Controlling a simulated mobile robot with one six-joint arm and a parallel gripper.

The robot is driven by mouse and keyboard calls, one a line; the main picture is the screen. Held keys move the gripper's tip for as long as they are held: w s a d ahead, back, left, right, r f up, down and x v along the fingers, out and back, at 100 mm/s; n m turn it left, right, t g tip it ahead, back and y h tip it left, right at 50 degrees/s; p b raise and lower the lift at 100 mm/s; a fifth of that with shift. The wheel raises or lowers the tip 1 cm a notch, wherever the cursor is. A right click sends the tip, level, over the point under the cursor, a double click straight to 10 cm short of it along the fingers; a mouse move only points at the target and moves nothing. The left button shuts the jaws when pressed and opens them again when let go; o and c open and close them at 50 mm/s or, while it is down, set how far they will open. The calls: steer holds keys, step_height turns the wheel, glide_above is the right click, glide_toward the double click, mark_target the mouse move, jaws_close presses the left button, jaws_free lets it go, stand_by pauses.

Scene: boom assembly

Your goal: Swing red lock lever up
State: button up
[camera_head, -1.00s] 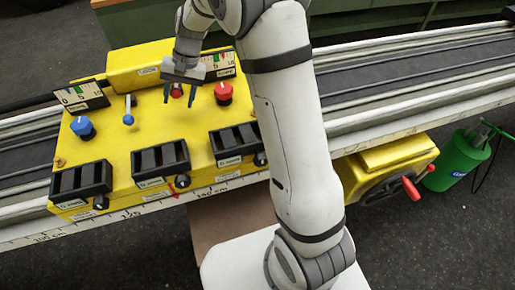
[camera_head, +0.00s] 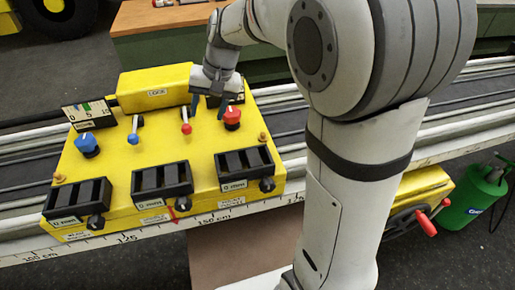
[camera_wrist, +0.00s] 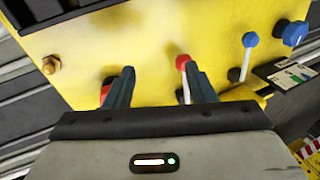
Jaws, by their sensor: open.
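The yellow control panel carries a small red lever (camera_head: 171,212) on its front edge, below the middle display, hanging near the ruler scale. A separate upright lever with a red ball (camera_head: 186,128) stands on the panel top. My gripper (camera_head: 208,104) is open and empty above the back right of the panel, behind the red ball lever and left of the red knob (camera_head: 232,117). In the wrist view my two fingers (camera_wrist: 158,72) are apart. The red ball (camera_wrist: 182,62) shows beside the right finger, and the red knob (camera_wrist: 105,90) is partly hidden behind the left finger.
A blue ball lever (camera_head: 134,124) and a blue knob (camera_head: 87,145) stand on the panel's left. Three dark displays with black knobs line its front (camera_head: 162,181). A red-handled handwheel (camera_head: 425,222) and a green canister (camera_head: 474,192) are at right.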

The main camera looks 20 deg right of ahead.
steer(key=s+d, duration=0.2)
steer(key=s, duration=0.2)
steer(key=s+d+h, duration=0.1)
steer(key=s+d, duration=0.1)
steer(key=s, duration=0.3)
steer(key=s+d+n+t+h, duration=0.1)
steer(key=s+d, duration=0.2)
steer(key=s, duration=0.2)
steer(key=shift+s+d+f, duration=0.1)
steer(key=shift+s+f, duration=0.05)
steer(key=shift+f, duration=0.25)
steer(key=shift+s+d+f+h, duration=0.2)
steer(key=shift+s+d+h, duration=0.1)
steer(key=shift+s, duration=0.35)
steer(key=shift+s, duration=0.1)
